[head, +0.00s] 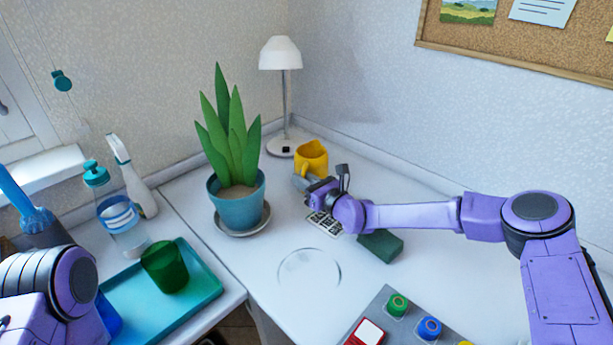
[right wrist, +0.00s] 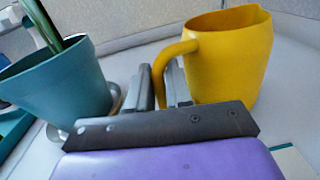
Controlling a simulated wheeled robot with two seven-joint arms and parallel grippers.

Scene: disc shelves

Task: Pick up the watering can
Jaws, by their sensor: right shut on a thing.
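The yellow watering can (head: 312,158) stands upright on the white table at the back, in front of the lamp. In the right wrist view the can (right wrist: 232,55) is large, and its curved handle comes down between my fingers. My right gripper (head: 300,182) reaches it from the right arm. In the right wrist view the right gripper (right wrist: 162,85) is shut on the can's handle, one finger on each side. My left arm shows at the lower left of the head view, but its gripper is out of view.
A potted plant (head: 240,205) stands on a saucer left of the can, close to my right gripper. The white lamp (head: 281,55) is just behind. A green block (head: 380,245) lies below my right forearm. A teal tray (head: 205,275) holds a green cup (head: 164,267).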

